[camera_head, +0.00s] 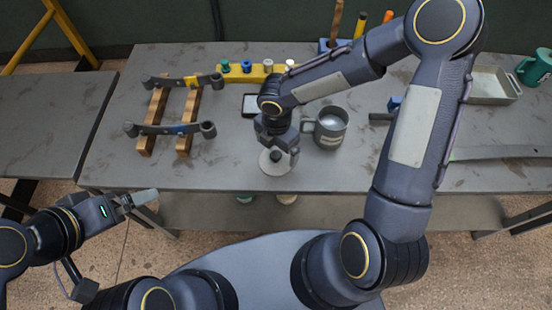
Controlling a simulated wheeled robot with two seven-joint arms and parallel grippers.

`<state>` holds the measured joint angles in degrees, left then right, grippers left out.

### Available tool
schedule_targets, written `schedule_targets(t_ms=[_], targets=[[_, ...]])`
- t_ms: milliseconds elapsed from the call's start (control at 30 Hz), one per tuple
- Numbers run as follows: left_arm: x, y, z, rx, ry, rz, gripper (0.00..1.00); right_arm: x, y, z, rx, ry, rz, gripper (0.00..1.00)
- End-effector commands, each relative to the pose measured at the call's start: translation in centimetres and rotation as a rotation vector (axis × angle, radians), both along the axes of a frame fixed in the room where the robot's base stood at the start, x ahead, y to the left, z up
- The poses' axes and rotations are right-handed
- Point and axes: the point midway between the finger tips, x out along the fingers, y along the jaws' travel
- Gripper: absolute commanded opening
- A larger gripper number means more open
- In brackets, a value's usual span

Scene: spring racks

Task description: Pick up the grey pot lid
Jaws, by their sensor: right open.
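The grey pot lid (269,166) is a round disc with a dark knob, lying on the table near its front edge. My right gripper (279,150) is directly over the lid, pointing down, with its fingers around or just above the knob; I cannot tell whether they touch it. The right gripper is open and hides part of the lid. My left gripper (140,199) is off the front left of the table, away from the lid; I cannot tell whether its jaws are open or shut.
A grey mug (331,128) stands close to the right of the lid. Leaf springs (165,129) rest on wooden blocks at left. A yellow rack (255,74) with small coloured pieces is behind. A metal tray (492,86) and green mug (536,68) stand far right. The front table (220,178) is clear.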

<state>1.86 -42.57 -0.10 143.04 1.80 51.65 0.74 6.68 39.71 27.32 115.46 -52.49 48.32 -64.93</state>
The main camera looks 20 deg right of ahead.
Motion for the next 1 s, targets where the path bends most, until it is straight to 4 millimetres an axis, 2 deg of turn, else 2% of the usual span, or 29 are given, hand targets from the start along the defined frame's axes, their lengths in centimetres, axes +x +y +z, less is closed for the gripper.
schedule_targets(t_ms=[333, 633, 667, 867, 1000], targets=[[0.0, 0.0, 0.5, 0.0, 0.0, 0.0, 1.0, 0.1, -0.1, -4.8, -0.001, 0.004, -0.002, 0.97], [0.0, 0.0, 0.5, 0.0, 0.0, 0.0, 1.0, 0.2, -0.1, -5.5, -0.001, -0.001, -0.003, 0.97], [0.0, 0.0, 0.5, 0.0, 0.0, 0.0, 1.0, 0.2, -0.1, -5.5, -0.001, 0.0, -0.003, 0.96], [0.0, 0.0, 0.5, 0.0, 0.0, 0.0, 1.0, 0.2, -0.2, -5.4, -0.001, 0.0, -0.003, 0.7], [0.0, 0.0, 0.5, 0.0, 0.0, 0.0, 1.0, 0.2, -0.1, -5.4, -0.001, 0.0, -0.003, 0.68]])
